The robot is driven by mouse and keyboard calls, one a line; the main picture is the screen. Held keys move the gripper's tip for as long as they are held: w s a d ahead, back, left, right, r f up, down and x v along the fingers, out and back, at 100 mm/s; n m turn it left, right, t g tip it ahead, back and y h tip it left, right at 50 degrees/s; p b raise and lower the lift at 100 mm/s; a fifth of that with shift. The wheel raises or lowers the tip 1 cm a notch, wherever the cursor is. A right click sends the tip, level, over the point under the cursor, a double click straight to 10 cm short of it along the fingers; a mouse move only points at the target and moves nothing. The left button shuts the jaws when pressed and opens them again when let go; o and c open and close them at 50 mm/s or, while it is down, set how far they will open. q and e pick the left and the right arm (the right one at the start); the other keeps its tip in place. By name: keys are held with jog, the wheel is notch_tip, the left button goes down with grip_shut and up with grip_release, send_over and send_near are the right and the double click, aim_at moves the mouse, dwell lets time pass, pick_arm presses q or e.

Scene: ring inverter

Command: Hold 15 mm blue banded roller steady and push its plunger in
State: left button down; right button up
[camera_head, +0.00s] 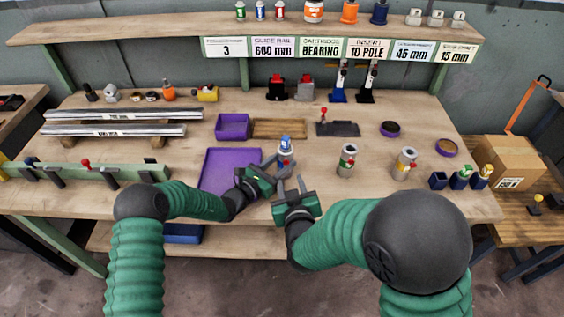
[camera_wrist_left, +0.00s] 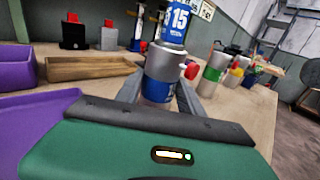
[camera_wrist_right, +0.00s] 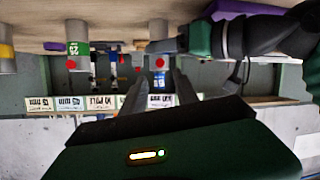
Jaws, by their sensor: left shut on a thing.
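The blue banded roller (camera_head: 286,158) stands upright on the table, a grey cylinder with a red plunger on its side. A blue-labelled piece marked 15 (camera_wrist_left: 176,18) sits on its top. In the left wrist view the roller (camera_wrist_left: 160,64) stands between my fingers, with the red plunger (camera_wrist_left: 192,71) sticking out at the right. My left gripper (camera_head: 279,165) is shut on the roller from the left. My right gripper (camera_head: 291,180) is open and empty in front of the roller, apart from it. In the right wrist view, which is upside down, the roller (camera_wrist_right: 158,38) shows ahead of the open fingers.
A green banded roller (camera_head: 347,160) and an orange banded roller (camera_head: 404,163) stand to the right. A purple tray (camera_head: 218,168) lies left of my left gripper. A purple bin (camera_head: 233,126), a wooden tray (camera_head: 279,128) and a dark plate (camera_head: 337,129) lie behind.

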jog(key=shift+f+m, duration=0.25)
jog(key=shift+m, duration=0.25)
jog(key=c, duration=0.5)
jog(key=shift+s+f+m+t, duration=0.2)
jog(key=shift+f+m+t, duration=0.15)
jog(key=shift+m, duration=0.65)
jog(key=shift+c, duration=1.1)
jog(key=m, duration=0.3)
jog(key=s+f+m+t, duration=0.1)
jog(key=m, duration=0.2)
jog(key=s+f+m, duration=0.1)
jog(key=m, duration=0.2)
jog(key=shift+a+t, duration=0.15)
jog(key=shift+t, duration=0.1)
grip_shut()
jog(key=shift+s+f+m+t, duration=0.25)
jog(key=shift+s+m, duration=0.35)
jog(key=shift+m, duration=0.95)
jog(key=shift+s+m+t, duration=0.35)
jog(key=shift+s+m, duration=0.2)
jog(key=shift+m, duration=0.95)
jog(key=shift+s+f+m+t, duration=0.25)
jog(key=shift+s+m, duration=0.35)
jog(key=shift+m, duration=0.95)
jog(key=shift+r, duration=0.1)
